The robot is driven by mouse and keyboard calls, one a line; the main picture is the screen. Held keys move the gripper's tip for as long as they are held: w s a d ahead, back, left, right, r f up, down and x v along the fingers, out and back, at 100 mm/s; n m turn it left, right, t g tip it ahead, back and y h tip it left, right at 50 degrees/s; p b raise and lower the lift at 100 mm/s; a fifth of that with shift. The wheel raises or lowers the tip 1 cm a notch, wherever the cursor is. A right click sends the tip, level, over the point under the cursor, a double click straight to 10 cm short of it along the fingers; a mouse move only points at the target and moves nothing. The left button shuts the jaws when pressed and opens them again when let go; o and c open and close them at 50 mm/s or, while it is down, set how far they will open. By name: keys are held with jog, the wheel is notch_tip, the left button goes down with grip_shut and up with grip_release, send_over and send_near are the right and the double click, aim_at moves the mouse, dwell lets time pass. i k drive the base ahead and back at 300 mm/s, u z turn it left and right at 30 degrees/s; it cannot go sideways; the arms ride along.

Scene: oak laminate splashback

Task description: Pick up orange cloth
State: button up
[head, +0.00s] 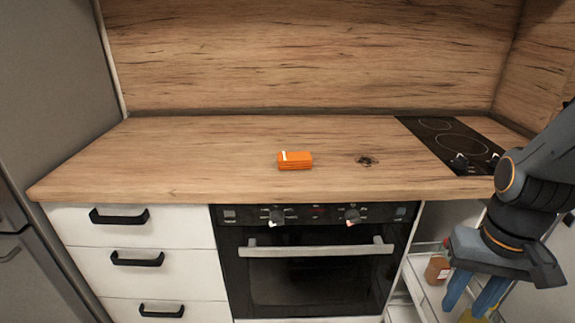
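The orange cloth (296,162) is a small folded block with a white mark near its upper left. It lies on the wooden countertop (200,160), near the middle and above the oven. My gripper (474,308) is at the lower right, in front of the counter and below its top, well apart from the cloth. Its two blue fingers point down and stand apart with a gap between them. Nothing shows held between them.
A black hob (450,142) is set in the counter's right end. An oven (315,262) and white drawers (150,262) are below. A pull-out rack (425,303) with items stands open by my gripper. The counter around the cloth is clear.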

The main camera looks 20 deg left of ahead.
aim_at(294, 161)
jog(key=u, duration=0.55)
jog(key=k, duration=1.2)
jog(key=u, duration=1.3)
jog(key=i, duration=1.2)
jog(key=z, duration=0.45)
jog(key=i, duration=0.6)
jog(key=z, duration=0.65)
